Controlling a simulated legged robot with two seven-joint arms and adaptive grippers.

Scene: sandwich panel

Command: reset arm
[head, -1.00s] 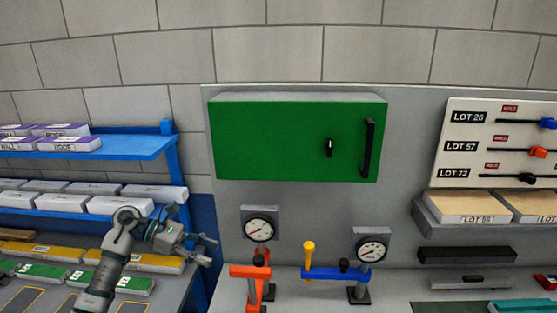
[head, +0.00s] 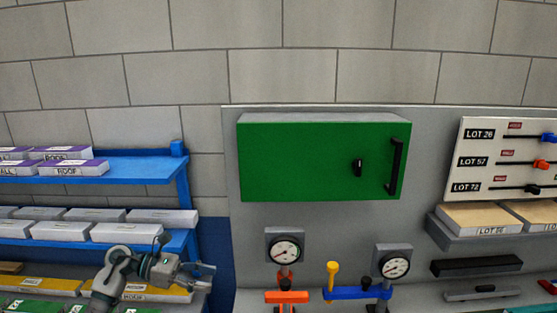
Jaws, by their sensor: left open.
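My left gripper (head: 204,275) is at the lower left of the head view, in front of the blue shelf rack. Its fingers point right and are apart, with nothing visible between them. My left arm comes up from the bottom edge and bends at the wrist. My right gripper is not in view.
A green cabinet (head: 310,160) with a black handle hangs on the grey panel, shut. Below are two gauges (head: 285,251), an orange clamp (head: 286,297) and a blue clamp (head: 357,292). A blue shelf (head: 130,172) holds boxes at left. A lot board (head: 500,185) is at right.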

